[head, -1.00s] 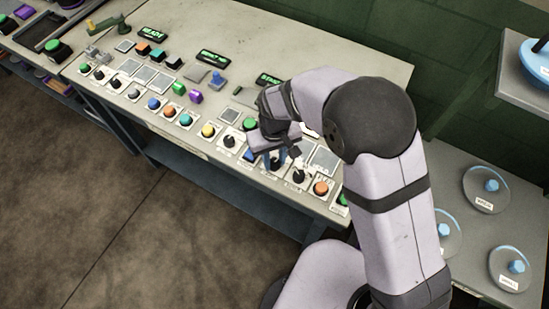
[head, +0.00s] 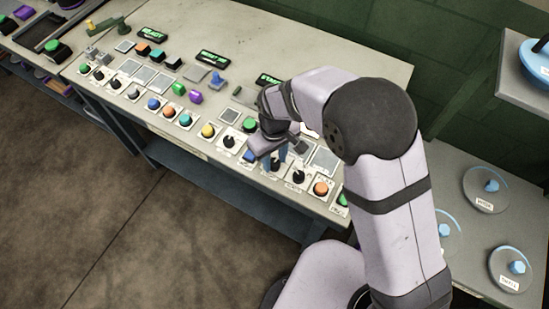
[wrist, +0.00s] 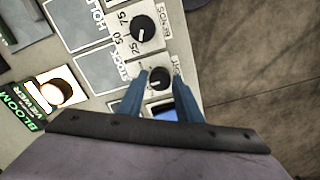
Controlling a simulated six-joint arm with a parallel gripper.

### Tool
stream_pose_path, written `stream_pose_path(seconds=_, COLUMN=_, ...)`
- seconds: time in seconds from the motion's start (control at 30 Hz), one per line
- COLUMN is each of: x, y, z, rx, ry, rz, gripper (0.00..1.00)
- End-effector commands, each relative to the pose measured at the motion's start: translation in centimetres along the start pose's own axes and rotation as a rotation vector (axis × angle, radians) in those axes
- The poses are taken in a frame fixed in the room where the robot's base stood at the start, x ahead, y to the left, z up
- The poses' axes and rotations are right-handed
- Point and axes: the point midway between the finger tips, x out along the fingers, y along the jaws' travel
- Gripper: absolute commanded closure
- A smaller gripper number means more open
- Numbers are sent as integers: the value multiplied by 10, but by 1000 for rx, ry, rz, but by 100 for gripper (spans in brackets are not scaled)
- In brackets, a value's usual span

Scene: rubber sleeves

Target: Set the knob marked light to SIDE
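My gripper (wrist: 161,82) has two blue fingers, spread apart, pointing down at a small black knob (wrist: 158,79) in the wrist view. The knob sits between the fingertips; I cannot tell whether either finger touches it. It has a pale pointer line. Its label is partly covered and too blurred to read, so I cannot confirm that it is the light knob.
A larger black knob (wrist: 143,28) with a 25, 50, 75 scale is beside it in the wrist view. A blue button (wrist: 160,108) lies nearer my palm. In the head view, another black knob (head: 299,176) and an orange button (head: 321,188) are close on the right.

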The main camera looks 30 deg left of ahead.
Motion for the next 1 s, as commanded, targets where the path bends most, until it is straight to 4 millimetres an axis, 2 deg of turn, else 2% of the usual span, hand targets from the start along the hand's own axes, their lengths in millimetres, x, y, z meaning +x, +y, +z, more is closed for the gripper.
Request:
stream_pose_path(seconds=0.47, x=-5, y=0, z=0, rx=1, ry=1, rz=0, gripper=55)
stream_pose_path(seconds=1.0, x=-67, y=0, z=-1, rx=1, ry=3, rz=1, gripper=55)
